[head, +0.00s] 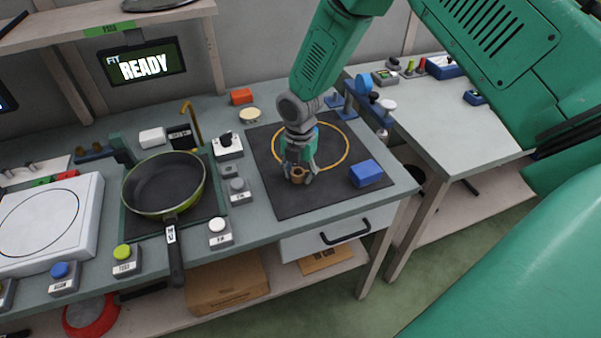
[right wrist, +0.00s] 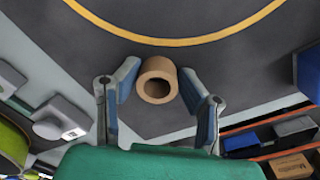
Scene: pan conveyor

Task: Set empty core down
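The empty core (head: 298,178) is a short brown cardboard tube. It also shows in the right wrist view (right wrist: 158,80), with its open end facing the camera. My right gripper (head: 298,174) points down over the front part of the dark mat (head: 272,193). Its two fingers (right wrist: 160,80) sit on either side of the core and appear to touch its outer wall. I cannot tell whether the core's underside rests on the mat. My left gripper is not in view.
A yellow ring (head: 347,154) is marked on the mat behind the core. A blue box (head: 366,173) stands to the right on the mat. Small button boxes (head: 219,231) line the left side, beside a pan (head: 163,184). Bare mat lies between the core and the blue box.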

